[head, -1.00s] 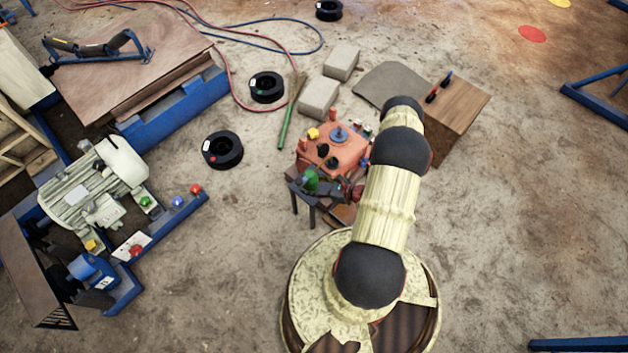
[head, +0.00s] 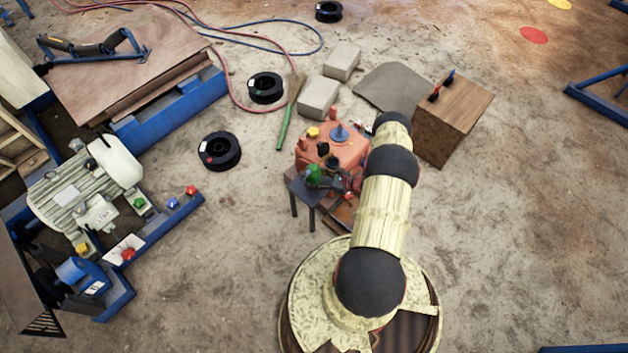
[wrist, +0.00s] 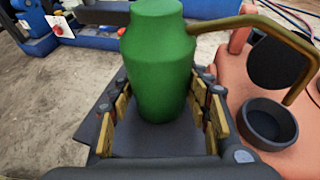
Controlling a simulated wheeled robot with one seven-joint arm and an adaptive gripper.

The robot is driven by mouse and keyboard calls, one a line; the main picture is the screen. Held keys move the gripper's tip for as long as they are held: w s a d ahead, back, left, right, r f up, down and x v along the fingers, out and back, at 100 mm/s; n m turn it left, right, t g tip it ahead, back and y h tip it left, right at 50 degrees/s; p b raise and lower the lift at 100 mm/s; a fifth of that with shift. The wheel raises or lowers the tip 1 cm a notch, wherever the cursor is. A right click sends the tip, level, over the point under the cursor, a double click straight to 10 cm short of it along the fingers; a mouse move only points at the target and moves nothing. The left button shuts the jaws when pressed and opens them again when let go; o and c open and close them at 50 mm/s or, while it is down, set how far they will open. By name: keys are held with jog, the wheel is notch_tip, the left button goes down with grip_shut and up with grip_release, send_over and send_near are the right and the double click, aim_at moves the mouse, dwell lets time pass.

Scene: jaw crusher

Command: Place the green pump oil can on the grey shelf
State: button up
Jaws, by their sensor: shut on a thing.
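The green pump oil can (wrist: 158,62) stands upright between the yellow-padded fingers of my gripper (wrist: 163,112) in the wrist view, its brass spout reaching right. My gripper is shut on its body. In the head view the can (head: 314,173) shows small, at the grey shelf (head: 302,188), a small dark-legged stand beside the orange machine. A grey flat surface (wrist: 160,143) lies below the can in the wrist view. I cannot tell whether the can's base touches it. My arm hides part of the shelf's right side.
The orange machine (head: 330,150) stands directly behind the shelf; its dark round cup (wrist: 268,122) is close to the right of my gripper. A wooden box (head: 455,115) stands right of my arm. Black reels (head: 220,151) lie on the floor. Floor left of the shelf is free.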

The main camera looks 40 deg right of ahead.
jog(key=shift+w+d, duration=0.1)
jog(key=o, duration=1.5)
jog(key=shift+f, duration=0.1)
jog(key=shift+o, duration=0.4)
